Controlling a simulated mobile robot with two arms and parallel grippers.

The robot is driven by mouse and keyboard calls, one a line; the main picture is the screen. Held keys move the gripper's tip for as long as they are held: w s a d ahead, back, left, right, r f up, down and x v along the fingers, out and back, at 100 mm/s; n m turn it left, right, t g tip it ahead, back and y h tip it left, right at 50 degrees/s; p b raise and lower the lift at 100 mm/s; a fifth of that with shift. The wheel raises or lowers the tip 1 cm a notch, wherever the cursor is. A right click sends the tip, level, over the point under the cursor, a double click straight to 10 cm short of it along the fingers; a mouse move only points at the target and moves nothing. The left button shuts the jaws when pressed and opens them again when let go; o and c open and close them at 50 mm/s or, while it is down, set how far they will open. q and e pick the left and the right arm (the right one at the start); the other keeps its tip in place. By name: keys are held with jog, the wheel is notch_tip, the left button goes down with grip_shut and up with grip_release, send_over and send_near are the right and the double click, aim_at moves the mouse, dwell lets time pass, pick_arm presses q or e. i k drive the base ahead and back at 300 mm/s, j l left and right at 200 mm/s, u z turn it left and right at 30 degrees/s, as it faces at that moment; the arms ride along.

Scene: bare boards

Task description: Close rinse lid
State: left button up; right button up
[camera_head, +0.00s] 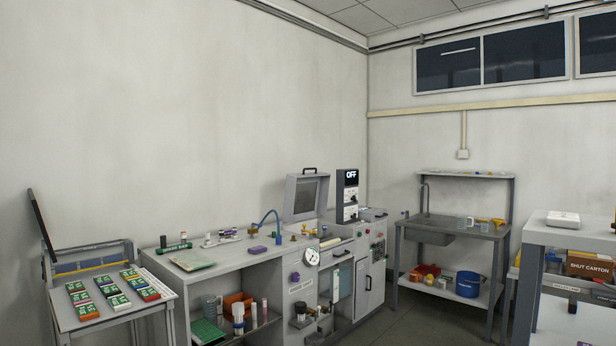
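A grey square lid (306,197) with a dark handle on its upper edge stands raised and open at the back right end of the long grey bench. Its inner face, with a darker panel, is turned toward me. I take it to be the rinse lid, but no label on it is readable. The opening below it is too small to make out. Neither of my grippers is in view.
A control box (347,194) reading "OFF" stands just right of the lid. A blue curved hose (268,220) rises to its left. The long bench (225,265) holds small items. A sink table (450,232) stands right, with open floor (388,318) in front.

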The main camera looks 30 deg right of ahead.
aim_at(322, 179)
jog(key=i+l+z, duration=0.65)
jog(key=i, duration=0.2)
jog(key=i+l+z, duration=0.2)
jog(key=i+z, duration=0.15)
jog(key=i, duration=0.15)
jog(key=i+z, duration=0.3)
jog(key=i, duration=0.2)
jog(key=i+l, duration=0.1)
jog(key=i, duration=0.75)
jog(key=i+u, duration=0.1)
jog(key=i, duration=0.75)
